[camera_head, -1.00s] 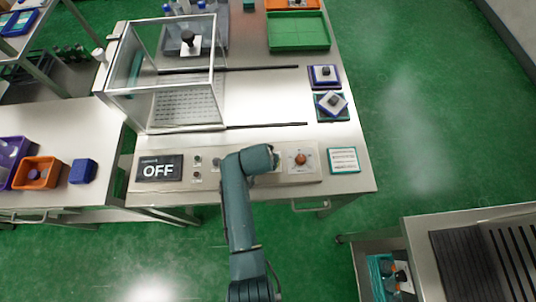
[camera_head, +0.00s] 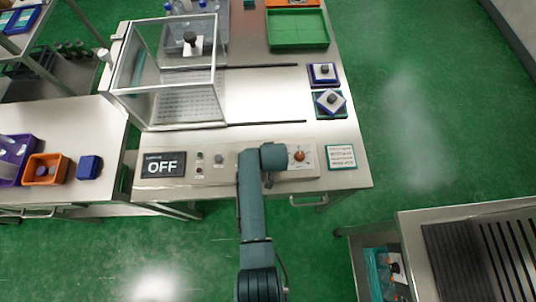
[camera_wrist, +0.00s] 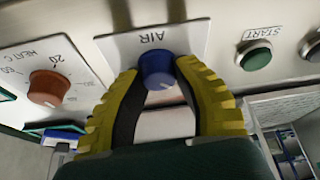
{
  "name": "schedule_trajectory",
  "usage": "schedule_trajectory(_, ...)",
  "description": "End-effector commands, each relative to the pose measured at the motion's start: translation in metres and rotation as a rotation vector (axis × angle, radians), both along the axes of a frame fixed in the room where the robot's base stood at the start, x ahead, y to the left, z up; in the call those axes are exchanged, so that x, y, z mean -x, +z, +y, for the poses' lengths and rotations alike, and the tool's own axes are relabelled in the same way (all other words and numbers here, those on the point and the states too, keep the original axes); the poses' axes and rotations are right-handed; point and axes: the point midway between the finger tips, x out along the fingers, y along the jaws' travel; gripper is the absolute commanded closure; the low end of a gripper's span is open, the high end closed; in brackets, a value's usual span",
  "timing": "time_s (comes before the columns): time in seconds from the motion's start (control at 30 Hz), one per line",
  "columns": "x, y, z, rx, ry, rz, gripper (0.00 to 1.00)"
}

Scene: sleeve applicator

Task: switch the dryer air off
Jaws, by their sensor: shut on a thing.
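The AIR knob (camera_wrist: 156,68) is blue and sits on a white plate marked AIR in the wrist view. My gripper (camera_wrist: 157,74) has its two yellow-and-black fingers closed around it, one on each side. The knob has a pale pointer mark on its near edge; part of its dial is covered by the fingers. In the head view my arm hides this knob. The control panel (camera_head: 228,172) runs along the bench's front edge, and its dark display (camera_head: 161,165) reads OFF.
The orange HEAT C knob (camera_wrist: 50,88), also in the head view (camera_head: 299,156), is beside the AIR plate. The green START button (camera_wrist: 255,55) is on its other side. A clear-walled enclosure (camera_head: 170,70) stands behind the panel. A text card (camera_head: 341,157) lies at the panel's right end.

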Motion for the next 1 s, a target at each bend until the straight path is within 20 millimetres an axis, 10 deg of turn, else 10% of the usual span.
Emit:
schedule_trajectory(0.27,0.003,-0.005,0.000,0.001,0.000,0.008,1.00)
schedule_trajectory(0.3,0.003,-0.005,0.000,0.001,0.000,0.008,0.61)
schedule_trajectory(0.4,0.002,-0.003,0.000,0.000,-0.001,0.006,0.42)
schedule_trajectory(0.77,0.002,0.003,0.000,0.000,-0.001,-0.001,0.40)
schedule_trajectory(1.0,0.020,0.048,-0.004,0.000,-0.001,-0.003,0.40)
